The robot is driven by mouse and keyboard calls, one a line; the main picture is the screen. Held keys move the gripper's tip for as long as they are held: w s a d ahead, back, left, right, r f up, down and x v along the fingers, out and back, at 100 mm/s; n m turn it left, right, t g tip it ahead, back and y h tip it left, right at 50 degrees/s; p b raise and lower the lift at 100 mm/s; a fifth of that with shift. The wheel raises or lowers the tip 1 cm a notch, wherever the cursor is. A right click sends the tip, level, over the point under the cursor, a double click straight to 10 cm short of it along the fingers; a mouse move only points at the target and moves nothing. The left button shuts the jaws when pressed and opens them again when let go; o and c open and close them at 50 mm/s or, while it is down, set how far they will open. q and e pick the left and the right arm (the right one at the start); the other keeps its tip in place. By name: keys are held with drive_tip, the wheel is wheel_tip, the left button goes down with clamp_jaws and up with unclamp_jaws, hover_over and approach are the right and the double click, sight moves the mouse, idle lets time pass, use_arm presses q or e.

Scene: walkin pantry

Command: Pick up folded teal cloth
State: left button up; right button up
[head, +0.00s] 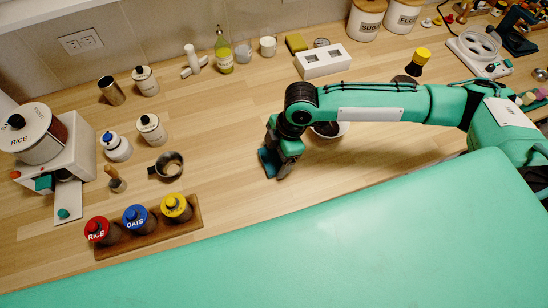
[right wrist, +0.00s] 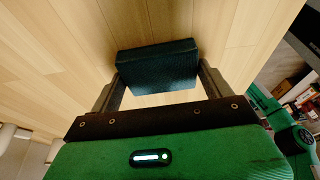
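The folded teal cloth (right wrist: 158,66) is a dark, block-like bundle in the right wrist view. It fills the span between the two fingers of my right gripper (right wrist: 160,84), which press against its left and right sides. In the head view the cloth (head: 267,161) shows as a dark teal patch beside my right gripper (head: 277,166), low over the middle of the wooden counter. The gripper hides part of it there. Whether the cloth touches the counter is hard to tell. My left gripper is out of view.
A dark-filled bowl (head: 328,130) sits beside and behind my right gripper. A wooden rack (head: 150,241) with several lidded jars stands at the left front. The counter between the cup and my gripper is clear.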

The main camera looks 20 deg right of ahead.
sight(276, 157)
drive_tip(key=shift+r, duration=0.15)
wheel_tip(276, 157, up, 20)
drive_tip(key=b, duration=0.2)
idle(0.5)
drive_tip(key=o, duration=0.3)
drive_tip(key=shift+c, duration=1.1)
drive_tip(key=shift+f, duration=0.2)
